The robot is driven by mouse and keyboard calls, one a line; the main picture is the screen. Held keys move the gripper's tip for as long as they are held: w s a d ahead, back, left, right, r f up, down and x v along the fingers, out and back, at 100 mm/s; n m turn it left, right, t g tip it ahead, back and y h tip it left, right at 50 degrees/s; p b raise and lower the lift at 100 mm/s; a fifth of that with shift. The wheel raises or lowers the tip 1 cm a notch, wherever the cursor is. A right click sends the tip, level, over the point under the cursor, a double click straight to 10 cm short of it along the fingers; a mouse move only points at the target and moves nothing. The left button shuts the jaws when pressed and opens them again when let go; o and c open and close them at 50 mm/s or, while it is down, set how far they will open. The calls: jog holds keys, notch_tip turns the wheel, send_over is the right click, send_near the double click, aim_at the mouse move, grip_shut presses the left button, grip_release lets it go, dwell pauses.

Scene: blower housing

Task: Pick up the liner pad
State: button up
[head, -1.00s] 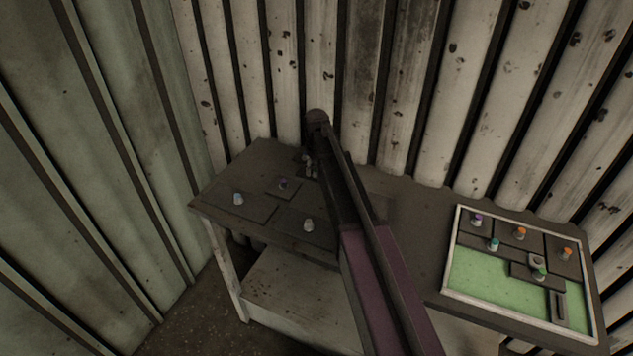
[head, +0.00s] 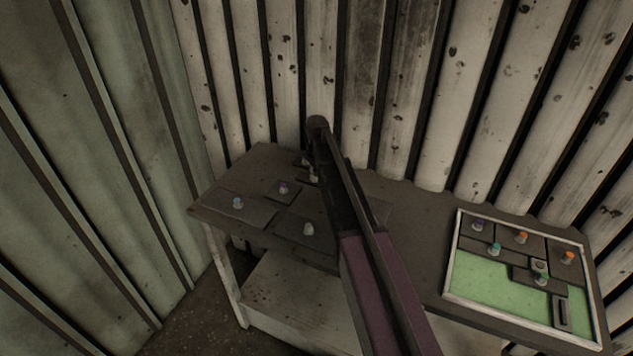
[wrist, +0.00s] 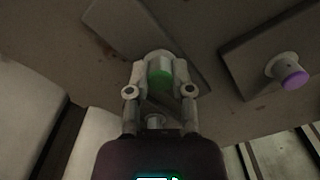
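In the wrist view, a dark flat plate (wrist: 128,27) carries a pale knob with a green cap (wrist: 160,78). No label shows, so I cannot tell by sight whether this plate is the liner pad. My gripper (wrist: 160,88) is close in around this knob, one finger on each side, with no clear gap. The plate appears to lie on or just above the table; I cannot tell which. In the head view, my arm hides most of my gripper (head: 310,170) at the table's back.
The table (head: 410,215) also bears plates with a blue knob (head: 238,203), a purple knob (head: 283,188) and a whitish knob (head: 308,229). A pale-rimmed tray (head: 449,262) with a green floor holds several knobbed plates at right. Corrugated walls (head: 400,90) stand close behind and left.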

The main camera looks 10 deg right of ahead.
aim_at(316, 174)
jog(key=shift+r, duration=0.2)
grip_shut()
notch_tip(316, 174, up, 4)
jog(key=p, duration=0.4)
jog(key=shift+f, duration=0.2)
jog(key=s, duration=1)
jog(key=s+d+r+p, duration=0.1)
jog(key=s, duration=0.5)
jog(key=shift+r, duration=0.15)
jog(key=shift+r+p, duration=2.35)
jog(key=shift+p, duration=0.15)
